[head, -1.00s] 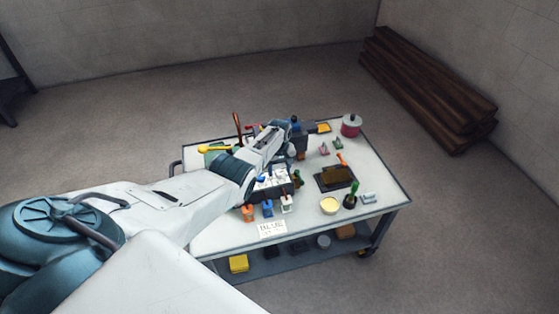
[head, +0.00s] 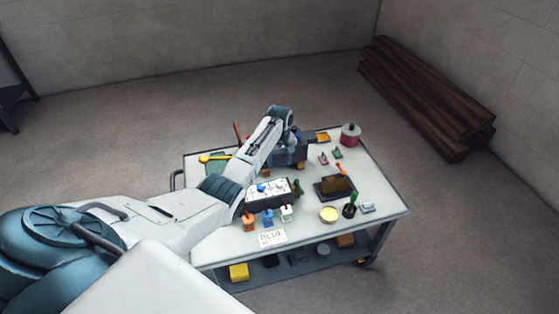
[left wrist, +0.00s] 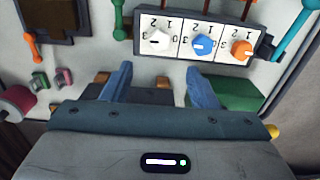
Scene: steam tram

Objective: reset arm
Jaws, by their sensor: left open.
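My left arm reaches over the cart (head: 385,208) from the left. Its wrist is bent at the top, and the left gripper (head: 296,155) points down toward the far half of the cart. In the left wrist view the two blue fingers of my left gripper (left wrist: 160,88) stand apart with nothing between them. Beyond the fingertips is a dial panel (left wrist: 180,22) with a white dial (left wrist: 159,40), a blue dial (left wrist: 203,44) and an orange dial (left wrist: 241,49). The panel (head: 268,192) also shows in the head view. My right gripper is not in view.
Orange, blue and white levers stand before the panel, beside a card reading "BLUE" (head: 272,237). Timber (head: 425,95) lies on the floor; open floor surrounds the cart.

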